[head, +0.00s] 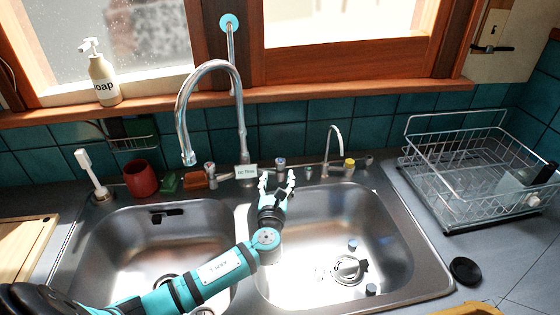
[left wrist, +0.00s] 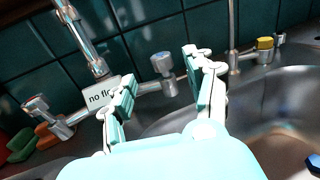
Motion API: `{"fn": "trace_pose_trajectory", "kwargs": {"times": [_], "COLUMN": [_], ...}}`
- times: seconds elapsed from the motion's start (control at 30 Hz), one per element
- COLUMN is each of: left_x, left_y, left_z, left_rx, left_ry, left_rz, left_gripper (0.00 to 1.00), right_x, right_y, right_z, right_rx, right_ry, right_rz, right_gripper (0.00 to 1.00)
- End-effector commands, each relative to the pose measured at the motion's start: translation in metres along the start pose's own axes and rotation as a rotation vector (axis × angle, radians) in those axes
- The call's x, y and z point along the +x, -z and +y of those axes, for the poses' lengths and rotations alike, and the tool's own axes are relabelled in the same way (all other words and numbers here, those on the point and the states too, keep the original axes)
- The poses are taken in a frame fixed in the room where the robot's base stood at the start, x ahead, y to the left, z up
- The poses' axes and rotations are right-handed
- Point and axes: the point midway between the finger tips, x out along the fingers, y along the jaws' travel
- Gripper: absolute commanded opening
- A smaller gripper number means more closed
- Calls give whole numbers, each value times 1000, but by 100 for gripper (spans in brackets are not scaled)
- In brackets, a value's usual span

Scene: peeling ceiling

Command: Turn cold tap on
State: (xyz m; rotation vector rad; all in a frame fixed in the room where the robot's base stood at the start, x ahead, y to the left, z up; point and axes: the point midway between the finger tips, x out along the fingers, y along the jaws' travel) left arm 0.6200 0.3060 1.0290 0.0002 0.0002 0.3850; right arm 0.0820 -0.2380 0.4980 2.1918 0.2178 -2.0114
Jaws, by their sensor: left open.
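The cold tap handle (head: 281,163), with a blue-grey top, stands on the back ledge of the sink, right of the tall curved spout (head: 183,110). My left gripper (head: 277,178) is over the back of the sink, just in front of this handle, open and empty. In the left wrist view the cold tap handle (left wrist: 162,63) shows between the two spread fingers (left wrist: 158,82), beyond their tips; I cannot tell whether they touch it. The other tap handle (head: 210,168), with a reddish mark, stands left of the spout. My right gripper is not in view.
A small sign (head: 246,171) stands at the spout's base, close to the left finger. A thin faucet (head: 334,140) and a yellow-topped knob (head: 349,163) are to the right. A red cup (head: 140,178) stands left. A wire dish rack (head: 470,160) stands far right.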

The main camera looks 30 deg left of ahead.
Motion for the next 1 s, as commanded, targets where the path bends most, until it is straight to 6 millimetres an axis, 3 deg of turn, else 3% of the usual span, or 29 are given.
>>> {"fn": "trace_pose_trajectory", "kwargs": {"times": [0.2,0.4,0.8,1.0], "left_x": [46,71,79,79], "left_y": [-2,0,1,0], "left_z": [0,-1,0,0], "left_rx": [1,-1,0,0], "left_ry": [-1,0,1,1], "left_rz": [-1,0,1,1], "left_gripper": [55,55,55,30], "right_x": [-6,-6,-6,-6], "right_y": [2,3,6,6], "right_z": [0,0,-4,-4], "right_rx": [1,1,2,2], "right_ry": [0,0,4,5], "right_rz": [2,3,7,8], "right_gripper": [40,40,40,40]}}
